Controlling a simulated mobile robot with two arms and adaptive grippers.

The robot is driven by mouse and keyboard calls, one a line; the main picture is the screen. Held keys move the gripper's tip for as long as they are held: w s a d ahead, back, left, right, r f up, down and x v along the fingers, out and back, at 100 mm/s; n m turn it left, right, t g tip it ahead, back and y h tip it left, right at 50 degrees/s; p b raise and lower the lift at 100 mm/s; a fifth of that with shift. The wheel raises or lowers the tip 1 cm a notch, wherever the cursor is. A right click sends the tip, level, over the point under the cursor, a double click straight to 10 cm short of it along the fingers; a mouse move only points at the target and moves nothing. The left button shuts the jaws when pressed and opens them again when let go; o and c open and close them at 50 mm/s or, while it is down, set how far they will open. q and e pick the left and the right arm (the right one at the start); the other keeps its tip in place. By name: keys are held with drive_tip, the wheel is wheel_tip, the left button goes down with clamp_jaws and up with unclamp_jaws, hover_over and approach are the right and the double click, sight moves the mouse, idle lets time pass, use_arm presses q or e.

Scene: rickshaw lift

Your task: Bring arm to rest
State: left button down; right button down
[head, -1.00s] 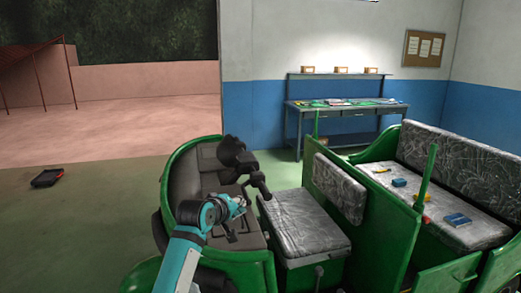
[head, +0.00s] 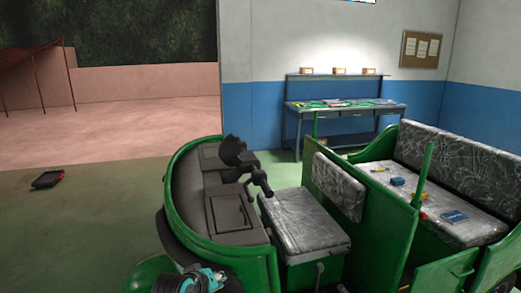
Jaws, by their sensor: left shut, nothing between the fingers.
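My left gripper (head: 212,278) shows at the bottom edge, low beside the near side of the green rickshaw (head: 210,243). It is small, dark and partly cut off by the frame. It is shut and holds nothing, apart from the dashboard. The rest of my left arm is mostly out of view. My right gripper is out of view.
The rickshaw's dark dashboard (head: 232,212) and handlebar (head: 262,180) stand in front of the driver's seat (head: 303,222). A blue box (head: 454,217) and small tools lie on the rear seat (head: 425,200). Green floor (head: 70,235) is open at left, with a dark red-trimmed case (head: 46,180).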

use_arm(q)
drive_tip(key=s+a+f+m+g+y, duration=0.1)
drive_tip(key=s+a+f, duration=0.1)
drive_tip(key=s+f, duration=0.45)
drive_tip(key=s+a+f+m+g, duration=0.2)
drive_tip(key=s+a+f, duration=0.1)
drive_tip(key=s, duration=0.6)
drive_tip(key=s+a+m+g+y, duration=0.1)
drive_tip(key=s+a+m, duration=0.1)
drive_tip(key=s, duration=0.9)
drive_tip(key=s+a+m+g+y, duration=0.1)
drive_tip(key=s+a+m+g, duration=0.1)
drive_tip(key=s, duration=0.9)
wheel_tip(320, 180, down, 29)
drive_tip(key=s+g+b, duration=0.1)
drive_tip(key=s+b, duration=0.1)
drive_tip(key=s+a+f+g+b, duration=0.1)
drive_tip(key=s+a+f+b, duration=0.1)
drive_tip(key=s+f, duration=1.4)
wheel_tip(320, 180, down, 2)
drive_tip(key=shift+a, duration=0.45)
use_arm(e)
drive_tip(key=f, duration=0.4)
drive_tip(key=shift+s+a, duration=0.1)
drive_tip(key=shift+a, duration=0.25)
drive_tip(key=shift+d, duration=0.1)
